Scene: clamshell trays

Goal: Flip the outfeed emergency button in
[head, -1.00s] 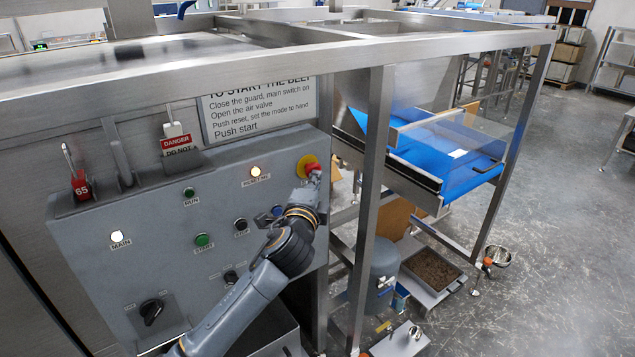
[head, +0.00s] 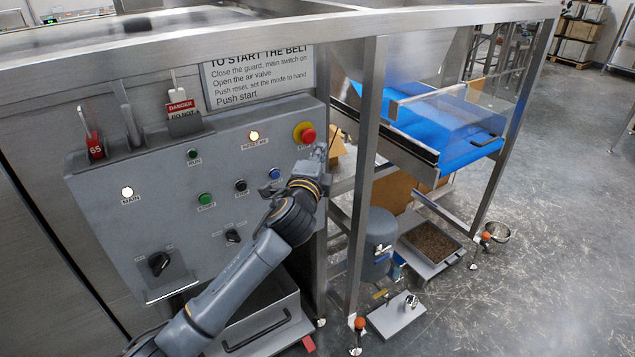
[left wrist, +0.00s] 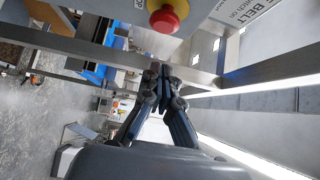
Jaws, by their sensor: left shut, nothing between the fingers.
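The emergency button is a red mushroom head on a yellow round base (head: 306,132), at the upper right corner of the grey control panel (head: 120,240). It also shows in the left wrist view (left wrist: 166,16) at the top edge. I cannot tell whether its head is pressed in. My left gripper (head: 318,155) is shut and empty, just below and right of the button in the head view, with a small gap between them. In the left wrist view its closed fingertips (left wrist: 157,68) lie below the button. My right gripper is not in view.
The panel also holds a lit lamp (head: 254,135), a green start button (head: 205,199), a black stop button (head: 240,186), a blue button (head: 275,173) and a black rotary switch (head: 158,263). A steel frame post (head: 368,150) stands right of the panel. A blue conveyor (head: 440,130) lies beyond.

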